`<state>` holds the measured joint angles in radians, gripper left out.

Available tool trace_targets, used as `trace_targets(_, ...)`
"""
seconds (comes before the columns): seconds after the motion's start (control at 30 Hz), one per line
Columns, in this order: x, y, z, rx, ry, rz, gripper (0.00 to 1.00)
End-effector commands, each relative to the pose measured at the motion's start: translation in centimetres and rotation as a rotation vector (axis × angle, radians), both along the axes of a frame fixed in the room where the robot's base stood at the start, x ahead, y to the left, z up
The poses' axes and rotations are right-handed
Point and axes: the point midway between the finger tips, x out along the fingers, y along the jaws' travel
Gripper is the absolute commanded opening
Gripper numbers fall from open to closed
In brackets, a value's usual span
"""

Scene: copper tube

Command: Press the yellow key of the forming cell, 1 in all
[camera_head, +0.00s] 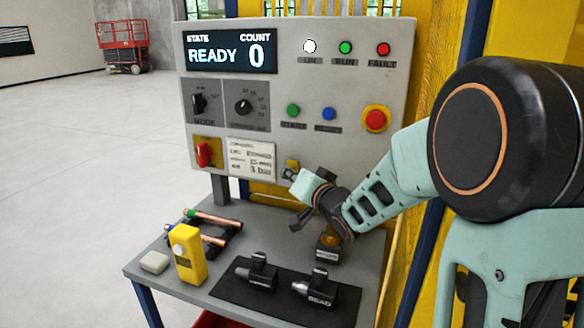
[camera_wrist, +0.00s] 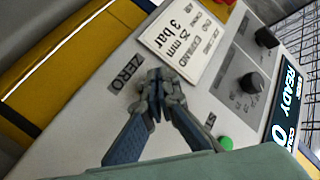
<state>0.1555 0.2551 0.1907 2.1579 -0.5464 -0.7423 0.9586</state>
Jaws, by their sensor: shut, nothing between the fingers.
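The forming cell's grey panel (camera_head: 225,100) reads READY with count 0. In the head view a small yellow patch, apparently the yellow key (camera_head: 292,163), shows low on the panel, right of the paper card. My gripper (camera_head: 289,173) is right at it and partly covers it. In the wrist view my gripper (camera_wrist: 158,88) is shut and empty, its tips over the panel beside the ZERO label (camera_wrist: 125,73). The tips hide whatever lies under them. I cannot tell whether they touch the key or whether it is pressed in.
A green button (camera_wrist: 225,142) is close to the fingers in the wrist view. A red emergency button (camera_head: 375,119) sits higher right. The bench (camera_head: 150,272) below holds copper tubes (camera_head: 213,219), a yellow device (camera_head: 187,254) and two black-handled tools on a dark mat (camera_head: 283,302).

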Motion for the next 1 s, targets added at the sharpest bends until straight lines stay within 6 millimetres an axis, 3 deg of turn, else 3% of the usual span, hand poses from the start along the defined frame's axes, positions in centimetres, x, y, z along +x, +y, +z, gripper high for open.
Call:
trace_targets(0.5, -4.3, 1.8, 0.0, 0.0, -0.001, 0.002, 0.0)
trace_targets(1.0, -4.6, 1.9, 0.0, 0.0, 0.0, 0.001, 0.0)
